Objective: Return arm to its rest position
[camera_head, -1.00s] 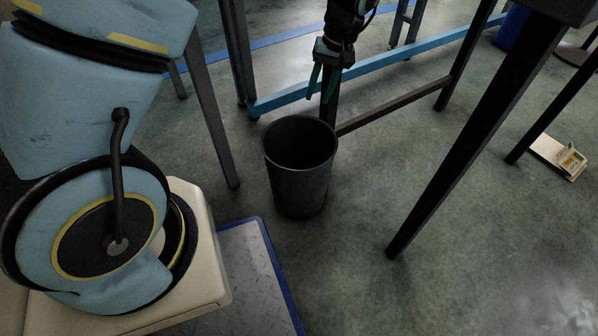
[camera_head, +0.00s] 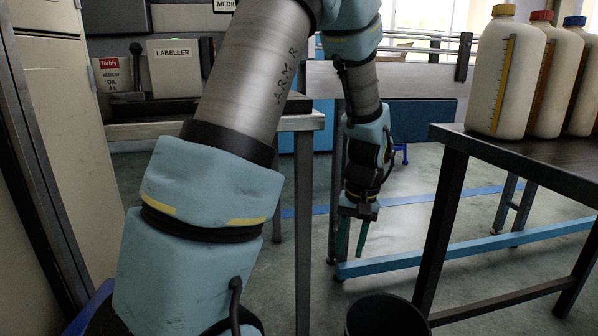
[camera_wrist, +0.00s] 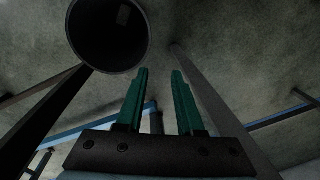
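My arm reaches from the lower left up over the top and hangs down at the centre in the head view. My gripper (camera_head: 360,240) points downward with its green fingers, beyond and above a dark bin (camera_head: 385,318). In the wrist view my gripper (camera_wrist: 160,72) has its two fingers apart with nothing between them. The bin (camera_wrist: 108,35) shows there at the upper left, its round mouth apart from the fingers.
A dark table (camera_head: 540,160) at the right carries several cream bottles (camera_head: 506,75) with coloured caps. A blue floor-level rail (camera_head: 400,262) runs behind the gripper. A box marked LABELLER (camera_head: 174,70) stands at the left back. Dark table legs stand near the arm.

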